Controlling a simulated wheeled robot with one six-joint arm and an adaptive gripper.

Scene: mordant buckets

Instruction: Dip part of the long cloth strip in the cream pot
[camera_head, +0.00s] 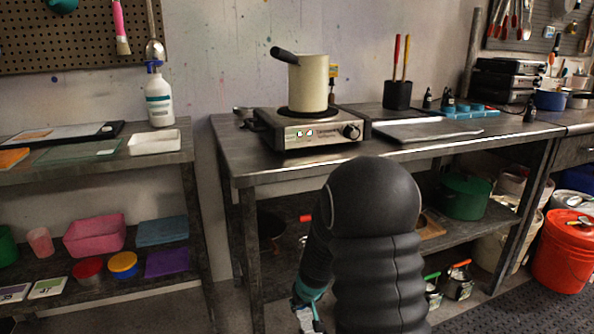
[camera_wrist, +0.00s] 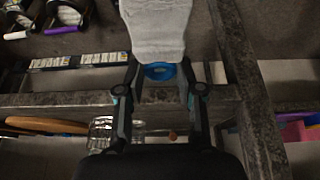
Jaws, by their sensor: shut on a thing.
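The cream pot (camera_head: 308,84) stands upright on a hot plate (camera_head: 310,133) on the middle bench, its dark handle pointing up and left. The inside of the pot is hidden from this angle. In the wrist view my gripper (camera_wrist: 157,60) is shut on a white cloth strip (camera_wrist: 154,28), which runs from between the fingers out past the top edge of the picture. The strip's far end is out of view. In the head view my arm is in front of the bench, low down, with its dark elbow hiding part of the bench edge and lower shelf; the cloth does not show there.
A black holder (camera_head: 397,95) with red and yellow sticks stands right of the hot plate, near a blue tray (camera_head: 457,112). A green pot (camera_head: 463,196) is on the lower shelf. An orange-red bucket (camera_head: 564,250) stands on the floor at right. A white bottle (camera_head: 158,98) is on the left bench.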

